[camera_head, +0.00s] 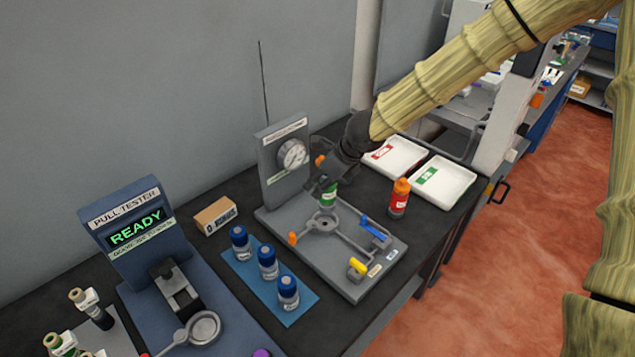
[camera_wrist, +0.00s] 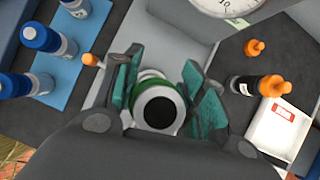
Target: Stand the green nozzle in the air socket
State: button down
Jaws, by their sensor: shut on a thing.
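My gripper (camera_head: 326,186) is shut on the green nozzle (camera_head: 329,198), a short round piece with a green band, held roughly upright above the grey fixture plate (camera_head: 345,285). The wrist view shows the nozzle (camera_wrist: 160,106) end-on, with a pale rim and dark opening, between the teal pads of my gripper (camera_wrist: 162,90). A round grey socket (camera_head: 322,222) on the plate is just below the nozzle. Whether they touch is hard to tell. I cannot read which fitting is marked as the air socket.
A gauge panel (camera_head: 283,172) stands behind the plate. An orange-capped bottle (camera_head: 399,200) stands to the right, near two white trays (camera_head: 462,192). Blue (camera_head: 373,229) and yellow (camera_head: 356,268) parts sit on the plate. Blue-capped bottles (camera_head: 267,262) and a pull tester (camera_head: 135,235) are left.

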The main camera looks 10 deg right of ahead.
aim_at(333, 186)
jog(key=shift+w+f+b, duration=0.25)
jog(key=shift+f+b, duration=1.25)
jog(key=shift+f, duration=0.2)
jog(key=shift+w+f+b, duration=0.2)
jog(key=shift+f+b, duration=1.25)
jog(key=shift+f, duration=0.2)
jog(key=shift+a, duration=0.1)
jog(key=shift+f+b, duration=0.35)
jog(key=shift+f, duration=0.2)
jog(key=c, duration=1.1)
grip_release()
jog(key=shift+p+v, duration=3.4)
jog(key=shift+v, duration=0.85)
jog(key=shift+p+v, duration=1)
jog(key=shift+v, duration=0.25)
